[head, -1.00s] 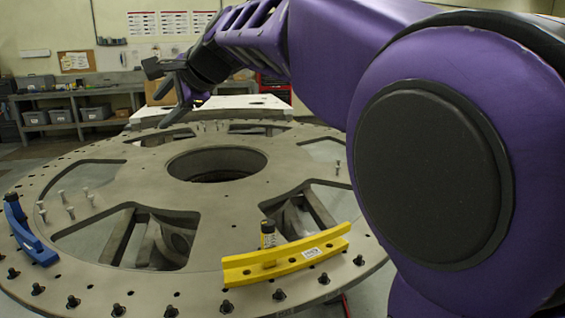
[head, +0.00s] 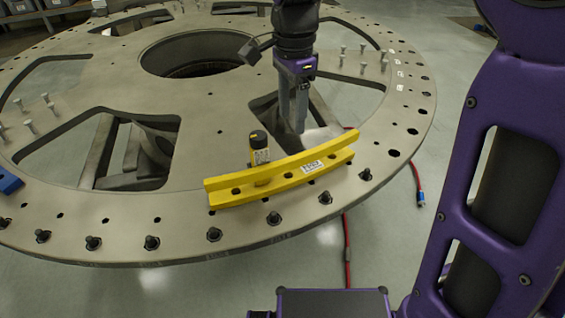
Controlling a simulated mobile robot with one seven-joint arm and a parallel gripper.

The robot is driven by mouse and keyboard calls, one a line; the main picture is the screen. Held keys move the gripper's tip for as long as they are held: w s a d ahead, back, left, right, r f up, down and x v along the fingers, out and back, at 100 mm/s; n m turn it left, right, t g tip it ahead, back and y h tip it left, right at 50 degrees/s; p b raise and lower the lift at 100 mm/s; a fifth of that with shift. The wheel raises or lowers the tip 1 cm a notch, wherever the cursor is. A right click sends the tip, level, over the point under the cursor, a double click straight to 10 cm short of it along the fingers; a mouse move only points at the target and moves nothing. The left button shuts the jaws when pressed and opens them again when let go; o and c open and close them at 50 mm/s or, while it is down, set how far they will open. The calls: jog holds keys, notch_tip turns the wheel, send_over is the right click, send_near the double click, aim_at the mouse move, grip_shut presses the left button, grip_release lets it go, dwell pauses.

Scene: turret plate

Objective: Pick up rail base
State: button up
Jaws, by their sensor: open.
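A yellow curved rail base (head: 282,183) with holes along it and a white label lies on the near rim of the round turret plate (head: 215,160). A black and yellow cylinder (head: 259,149) stands upright at its far side; its lower part is hidden behind the rail. My gripper (head: 291,122) points down behind and just right of the cylinder, over a cut-out in the plate. Its two fingers are apart with nothing between them, clear of the rail.
A blue rail piece (head: 9,180) shows at the left edge. Several black bolts line the plate's near rim, and silver pins (head: 30,122) stand in groups. A red cable (head: 347,250) hangs below the rim. The plate has large openings.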

aim_at(294, 156)
notch_tip(294, 156, down, 8)
jog(key=shift+w+r+b, duration=0.1)
jog(key=shift+r+b, duration=0.1)
jog(key=shift+b, duration=0.4)
jog(key=shift+d+f+b, duration=0.2)
jog(key=shift+f+b, duration=0.05)
jog(key=shift+f, duration=1.1)
jog(key=shift+d+f+b, duration=0.15)
jog(key=shift+f+b, duration=0.1)
jog(key=shift+f, duration=1.1)
grip_shut()
jog(key=shift+w+r, duration=0.15)
jog(key=shift+r, duration=0.05)
